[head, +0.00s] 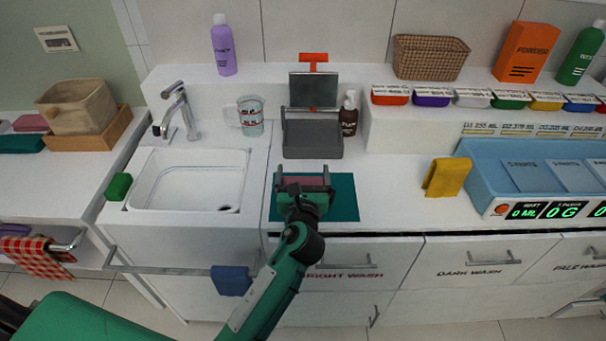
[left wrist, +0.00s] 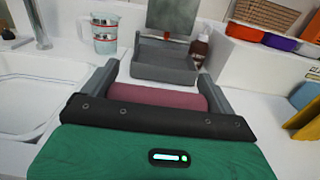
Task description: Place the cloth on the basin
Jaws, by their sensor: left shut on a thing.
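My left gripper (head: 304,182) is over the teal mat (head: 345,198), right of the basin. It is shut on a dull pink cloth (head: 303,184), whose rolled or folded edge also shows between the fingers in the left wrist view (left wrist: 158,97). The fingers and palm hide part of the cloth; whether it touches the mat cannot be told. The white basin (head: 187,180) lies left of the gripper, below the tap, and looks empty apart from a dark drain spot. Its edge shows at the left of the left wrist view (left wrist: 38,72). My right gripper is not in view.
A grey open bin (head: 312,138) stands just behind the gripper. A measuring cup (head: 251,116) and tap (head: 180,110) stand behind the basin. A green sponge (head: 118,187) sits at its left rim. A blue cloth (head: 231,280) hangs on the front rail. A yellow cloth (head: 446,177) lies right.

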